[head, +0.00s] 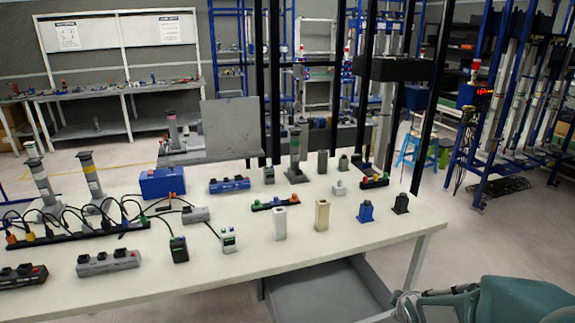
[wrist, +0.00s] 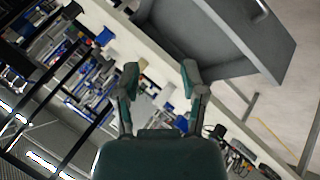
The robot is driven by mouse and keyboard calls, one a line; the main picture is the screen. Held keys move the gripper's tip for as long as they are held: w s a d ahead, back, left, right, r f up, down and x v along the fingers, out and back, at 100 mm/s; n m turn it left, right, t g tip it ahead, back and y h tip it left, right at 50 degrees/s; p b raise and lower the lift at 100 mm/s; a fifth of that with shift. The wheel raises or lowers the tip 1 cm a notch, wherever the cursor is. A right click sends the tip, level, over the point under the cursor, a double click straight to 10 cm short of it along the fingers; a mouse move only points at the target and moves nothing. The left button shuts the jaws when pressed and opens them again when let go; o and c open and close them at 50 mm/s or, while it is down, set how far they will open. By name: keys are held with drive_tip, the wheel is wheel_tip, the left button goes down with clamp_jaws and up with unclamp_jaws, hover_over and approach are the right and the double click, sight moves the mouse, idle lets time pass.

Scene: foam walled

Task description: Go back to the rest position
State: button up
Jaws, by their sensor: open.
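My gripper (wrist: 160,74) is in the wrist view, its two fingers spread apart with nothing between them. The wrist view is rolled over, so the table and drawer look tilted. In the head view, teal and grey parts of my arm show at the lower right corner, in front of and below the table's right end. The white table (head: 190,262) is apart from my arm, and no object touches the fingers.
On the table stand a blue box (head: 162,182), a cream block (head: 322,215), a small blue block (head: 365,211) and several power strips. An open grey drawer (head: 325,294) hangs under the table; it also shows in the wrist view (wrist: 235,38).

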drive_tip(key=s+a+r+m+g+y, duration=0.1)
drive_tip(key=s+a+r+m, duration=0.4)
drive_tip(key=s, duration=0.4)
drive_tip(key=s+a+r+m+g, duration=0.1)
drive_tip(key=s+a+r+m, duration=0.4)
drive_tip(key=s+r, duration=0.3)
drive_tip(key=shift+s+g+y, duration=0.4)
drive_tip(key=shift+s, duration=0.5)
